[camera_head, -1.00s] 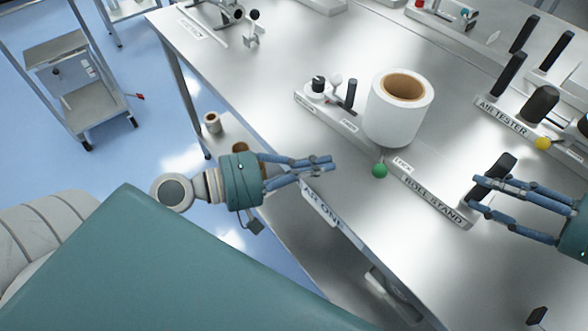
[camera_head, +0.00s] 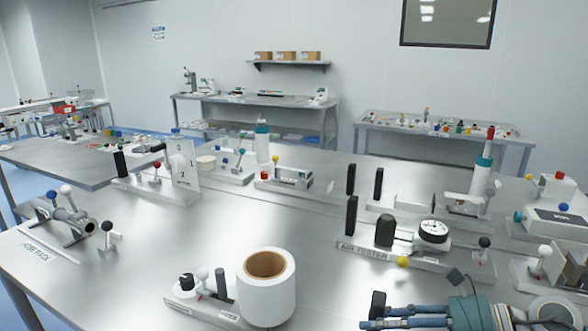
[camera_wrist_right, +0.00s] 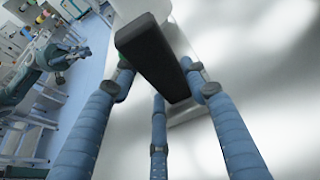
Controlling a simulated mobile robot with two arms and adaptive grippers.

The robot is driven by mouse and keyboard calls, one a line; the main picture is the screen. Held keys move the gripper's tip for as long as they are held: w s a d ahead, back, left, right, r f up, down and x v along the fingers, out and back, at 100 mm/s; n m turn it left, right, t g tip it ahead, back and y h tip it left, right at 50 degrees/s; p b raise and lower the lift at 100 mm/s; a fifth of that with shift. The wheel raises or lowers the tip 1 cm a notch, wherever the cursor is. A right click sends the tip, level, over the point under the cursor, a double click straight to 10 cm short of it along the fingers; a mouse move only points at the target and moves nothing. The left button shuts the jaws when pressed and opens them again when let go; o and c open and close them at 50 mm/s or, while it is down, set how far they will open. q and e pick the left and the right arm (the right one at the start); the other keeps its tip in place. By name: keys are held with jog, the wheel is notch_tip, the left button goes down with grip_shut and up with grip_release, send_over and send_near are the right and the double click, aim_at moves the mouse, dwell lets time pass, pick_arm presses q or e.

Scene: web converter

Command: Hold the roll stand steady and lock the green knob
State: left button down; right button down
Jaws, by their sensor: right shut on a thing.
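The white roll (camera_head: 267,298) with its brown core stands at the bottom of the head view; the roll stand's labelled base front is out of that view. My right gripper (camera_head: 372,321) is at the bottom right, at the stand's black upright handle (camera_head: 377,304). In the right wrist view my right gripper (camera_wrist_right: 160,82) has its fingers shut around the black handle (camera_wrist_right: 150,50). A sliver of green (camera_wrist_right: 123,63), perhaps the green knob, shows beside the handle, mostly hidden. My left gripper (camera_wrist_right: 72,56) shows small at the left there; its finger gap is unclear.
A small fixture with a black knob and post (camera_head: 200,285) sits left of the roll. The air tester (camera_head: 405,250) stands behind my right gripper.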

jog(key=shift+s+f, duration=0.1)
jog(key=shift+f, duration=0.15)
jog(key=c, duration=1.1)
grip_release()
jog(key=shift+o, duration=1.1)
jog(key=shift+d+r, duration=0.1)
jog(key=shift+r, duration=0.1)
jog(key=shift+d, duration=0.1)
jog(key=v, duration=1.1)
jog(key=shift+d+r, duration=0.2)
jog(key=shift+d, duration=0.15)
jog(key=shift+s+r, duration=0.1)
jog(key=shift+r, duration=0.05)
